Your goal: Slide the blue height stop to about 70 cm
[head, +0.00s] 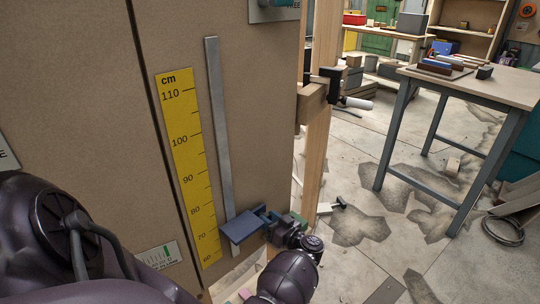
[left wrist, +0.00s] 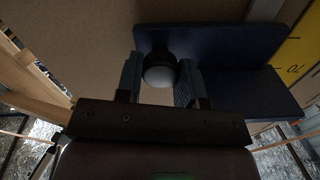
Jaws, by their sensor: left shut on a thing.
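The blue height stop (head: 240,227) sits on the grey vertical rail (head: 219,130), low on the brown panel. In the head view its left edge appears between the 70 and 80 marks of the yellow cm scale (head: 188,165). My left gripper (head: 270,216) is at the stop's right side. In the left wrist view, the fingers of that gripper (left wrist: 157,82) are shut on a dark round knob with a pale end (left wrist: 159,74), in front of the blue stop (left wrist: 215,45). The scale's 70 shows beside the stop there. My right gripper is not in view.
A wooden post (head: 318,150) with a black clamp (head: 332,85) stands right of the panel. A grey-legged workbench (head: 480,85) is farther right. The cracked floor between them is mostly open. A small green-white sign (head: 158,257) is low on the left panel.

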